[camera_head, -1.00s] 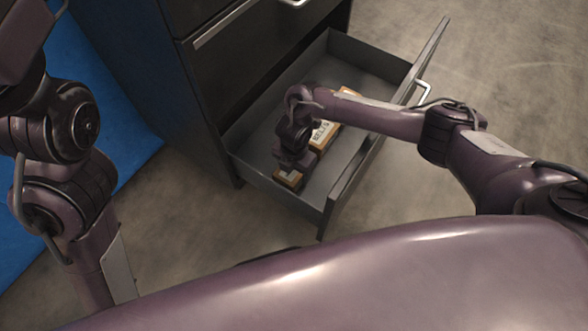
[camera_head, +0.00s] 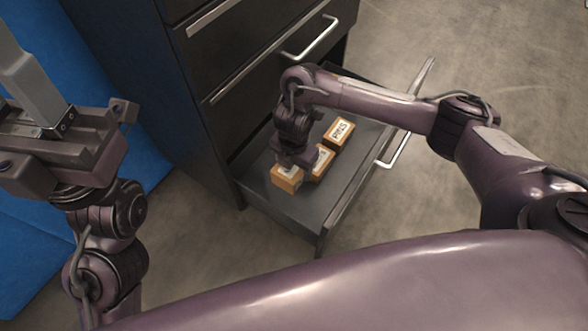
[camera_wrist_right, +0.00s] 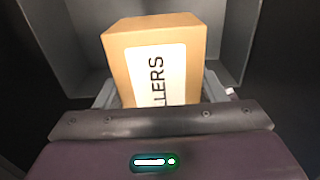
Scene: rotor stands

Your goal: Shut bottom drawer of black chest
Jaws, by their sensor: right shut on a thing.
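The black chest (camera_head: 185,105) stands at the upper middle in the head view. Its bottom drawer (camera_head: 290,215) is pulled out, with its front panel and silver handle (camera_head: 395,150) to the right. My right gripper (camera_head: 293,165) is inside the drawer area, shut on a brown box (camera_head: 287,180). In the right wrist view the box (camera_wrist_right: 155,60) is between the fingers, with a white label ending in "LLERS". My left gripper (camera_head: 38,95) is at the far left, away from the chest; its jaw opening is unclear.
Two more labelled brown boxes, the middle one (camera_head: 322,162) and the back one (camera_head: 339,132), are in the drawer. The upper drawers (camera_head: 255,50) are shut. A blue surface (camera_head: 50,60) lies left of the chest. Bare floor (camera_head: 470,70) is right of the drawer.

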